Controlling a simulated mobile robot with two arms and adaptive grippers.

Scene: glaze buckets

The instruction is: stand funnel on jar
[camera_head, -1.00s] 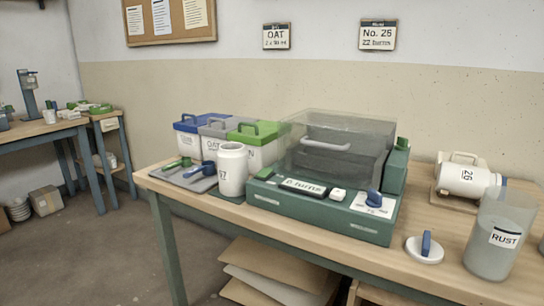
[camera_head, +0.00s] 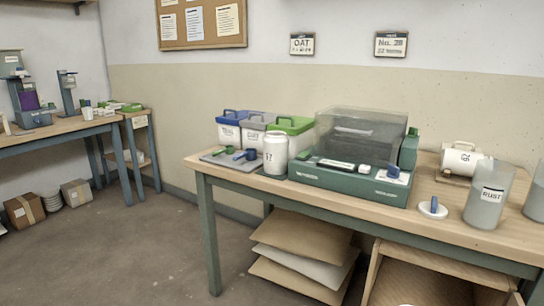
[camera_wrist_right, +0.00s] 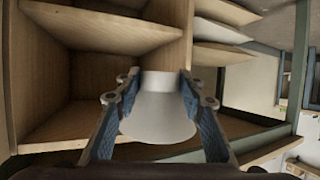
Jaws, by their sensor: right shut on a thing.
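My right gripper (camera_wrist_right: 160,84) is shut on a white, cone-shaped funnel (camera_wrist_right: 158,120) in the right wrist view. The funnel's narrower collar lies between the fingertips and its flared part faces the camera. A white jar (camera_head: 275,155) stands upright on the bench in the head view, between the small tray and the green machine. Its top looks clear, but it is too small to tell whether it is open. The funnel and right gripper are apart from the jar. My left gripper is in neither current view.
The wooden bench (camera_head: 330,196) carries lidded bins (camera_head: 292,127), a green machine with a clear hood (camera_head: 360,130), a RUST bucket (camera_head: 488,195) and a blue-handled white disc (camera_head: 433,208). Open wooden shelves (camera_wrist_right: 95,40) are close to the right gripper.

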